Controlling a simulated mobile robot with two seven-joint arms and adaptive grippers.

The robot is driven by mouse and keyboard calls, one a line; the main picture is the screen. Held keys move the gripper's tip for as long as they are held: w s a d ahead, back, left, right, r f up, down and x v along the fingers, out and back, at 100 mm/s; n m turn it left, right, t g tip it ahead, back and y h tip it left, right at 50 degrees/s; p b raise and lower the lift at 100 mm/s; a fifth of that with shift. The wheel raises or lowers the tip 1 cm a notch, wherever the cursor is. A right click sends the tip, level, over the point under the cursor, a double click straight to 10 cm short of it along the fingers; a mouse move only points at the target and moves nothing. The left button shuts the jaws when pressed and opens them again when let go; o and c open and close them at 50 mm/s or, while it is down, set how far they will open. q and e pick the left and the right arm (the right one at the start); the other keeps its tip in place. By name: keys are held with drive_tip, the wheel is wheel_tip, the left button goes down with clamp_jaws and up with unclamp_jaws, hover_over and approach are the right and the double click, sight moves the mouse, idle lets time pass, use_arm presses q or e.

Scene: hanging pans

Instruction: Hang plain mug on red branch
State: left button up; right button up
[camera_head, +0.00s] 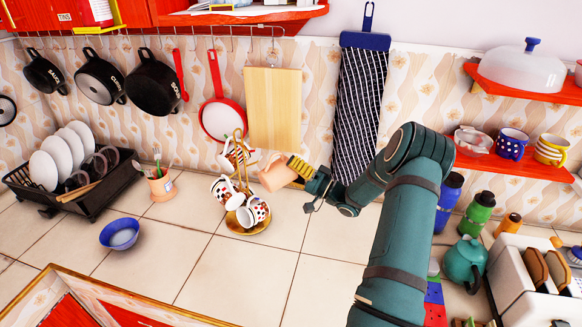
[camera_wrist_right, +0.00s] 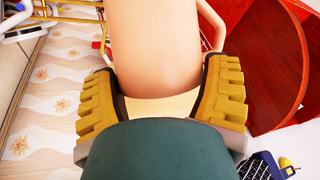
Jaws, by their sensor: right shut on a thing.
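The plain mug (camera_head: 275,178) is peach-coloured and tilted, held in the air just right of the mug tree. My right gripper (camera_head: 297,170) comes in from the right and is shut on it. In the right wrist view the mug (camera_wrist_right: 160,45) fills the space between the yellow finger pads, with a handle at its right side. The golden mug tree (camera_head: 241,227) stands on the counter near the wall and carries several patterned mugs (camera_head: 256,211). I cannot make out a red branch; the hanging mugs and small size hide it. My left gripper is not in view.
A cutting board (camera_head: 273,108) and red pan (camera_head: 222,120) hang behind the tree. A small utensil cup (camera_head: 161,187), a blue bowl (camera_head: 119,234) and a black dish rack (camera_head: 95,202) stand to the left. The counter in front of the tree is clear.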

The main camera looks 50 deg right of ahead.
drive_tip(key=shift+w+a, duration=0.1)
drive_tip(key=shift+w, duration=0.3)
drive_tip(key=w+f+b, duration=0.2)
drive_tip(key=w+b, duration=0.2)
drive_tip(key=w, duration=0.5)
drive_tip(key=shift+w, duration=0.35)
idle(0.5)
drive_tip(key=shift+r, duration=0.1)
idle(0.6)
drive_tip(key=o, duration=1.1)
